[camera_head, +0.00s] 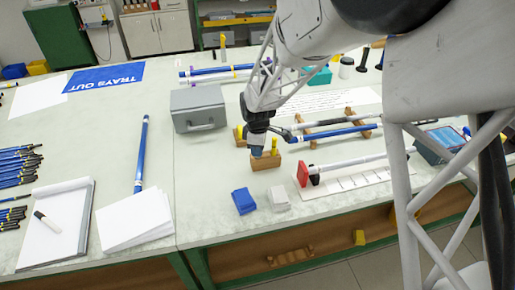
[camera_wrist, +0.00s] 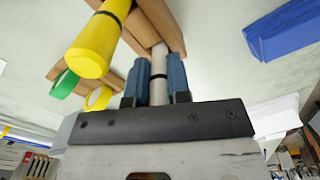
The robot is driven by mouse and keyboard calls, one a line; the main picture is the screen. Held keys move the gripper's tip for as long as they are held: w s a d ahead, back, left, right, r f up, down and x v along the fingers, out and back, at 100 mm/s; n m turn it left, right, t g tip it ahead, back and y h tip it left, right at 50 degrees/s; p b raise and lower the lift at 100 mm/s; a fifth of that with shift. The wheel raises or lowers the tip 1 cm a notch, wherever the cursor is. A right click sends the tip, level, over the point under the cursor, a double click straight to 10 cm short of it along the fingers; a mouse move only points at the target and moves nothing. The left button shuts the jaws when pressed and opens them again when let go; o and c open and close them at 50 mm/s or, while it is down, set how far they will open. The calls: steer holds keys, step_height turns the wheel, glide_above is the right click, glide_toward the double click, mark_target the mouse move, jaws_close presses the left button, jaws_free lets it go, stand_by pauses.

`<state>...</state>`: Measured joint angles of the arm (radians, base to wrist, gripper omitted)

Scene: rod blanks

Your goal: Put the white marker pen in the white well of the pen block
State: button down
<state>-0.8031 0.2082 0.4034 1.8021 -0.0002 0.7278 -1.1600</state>
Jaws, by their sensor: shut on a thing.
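My gripper (camera_wrist: 158,82) is shut on a white marker pen (camera_wrist: 158,64) with a dark band, its blue fingers on either side. The pen's far end meets the wooden pen block (camera_wrist: 172,22); I cannot tell how far it sits in a well. A thick yellow pen (camera_wrist: 92,50) stands in the same block, beside the held pen. In the head view my gripper (camera_head: 257,152) is at the block (camera_head: 264,163), and the held pen is hidden there. The wells' colours cannot be made out.
A blue stack (camera_head: 243,201) and a white stack (camera_head: 279,198) lie in front. A racked rod (camera_head: 350,162) is to the right.

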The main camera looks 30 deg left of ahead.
steer(key=c, duration=1.1)
jaws_free()
step_height(320, 180, up, 12)
steer(key=shift+r, duration=0.1)
steer(key=shift+d, duration=0.1)
stand_by(0.4)
